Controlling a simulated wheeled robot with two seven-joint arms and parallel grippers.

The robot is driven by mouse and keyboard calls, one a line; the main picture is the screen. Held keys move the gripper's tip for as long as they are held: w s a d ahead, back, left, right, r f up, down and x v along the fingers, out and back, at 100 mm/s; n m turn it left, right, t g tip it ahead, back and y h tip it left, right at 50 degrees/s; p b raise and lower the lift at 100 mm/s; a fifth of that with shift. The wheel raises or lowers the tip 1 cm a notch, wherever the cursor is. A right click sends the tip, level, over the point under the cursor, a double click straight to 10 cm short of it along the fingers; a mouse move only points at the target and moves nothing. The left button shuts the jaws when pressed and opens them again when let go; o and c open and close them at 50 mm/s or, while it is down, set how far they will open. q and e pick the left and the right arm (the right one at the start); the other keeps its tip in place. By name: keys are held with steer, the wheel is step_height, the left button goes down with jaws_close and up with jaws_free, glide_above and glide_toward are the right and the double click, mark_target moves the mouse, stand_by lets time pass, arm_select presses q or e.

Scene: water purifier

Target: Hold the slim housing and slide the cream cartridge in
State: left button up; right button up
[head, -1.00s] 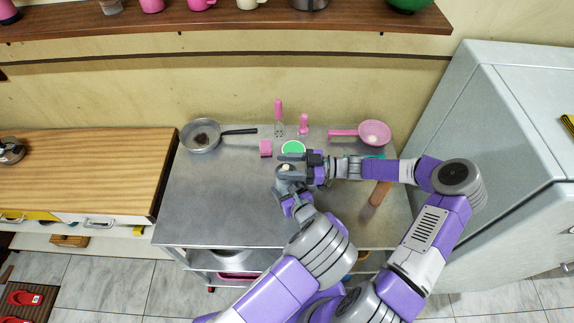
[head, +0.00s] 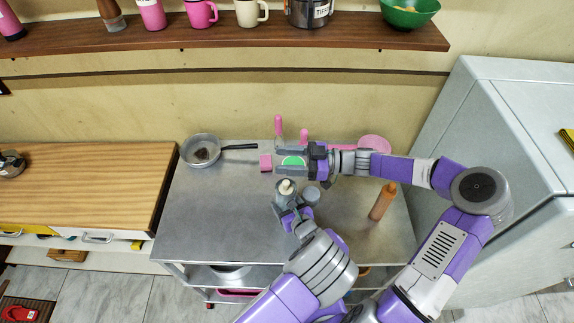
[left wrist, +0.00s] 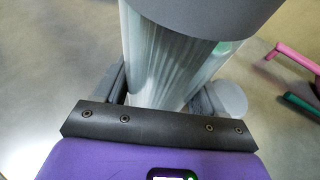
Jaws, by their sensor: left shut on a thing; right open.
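The slim housing, clear-walled with a grey collar, is upright in my left gripper (head: 291,204). It shows large in the left wrist view (left wrist: 165,60), between the fingers. A pale ribbed form shows through its wall. The cream cartridge (head: 286,187) shows as a small pale top inside the housing's grey rim in the head view; its exact depth cannot be told. My right gripper (head: 291,161) is open and empty, behind the housing and above a green disc (head: 293,161) that shows between its fingers.
A grey round piece (head: 311,194) stands close right of the housing. A pink block (head: 265,162), a pan (head: 203,150), a pink strainer (head: 374,145) and an orange-brown bottle (head: 383,201) are on the metal table (head: 210,215). The table's left front is clear.

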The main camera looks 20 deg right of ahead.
arm_select(q)
steer(key=o, duration=1.2)
steer(key=shift+o, duration=0.2)
steer(key=v, duration=1.2)
steer(key=shift+r, duration=0.1)
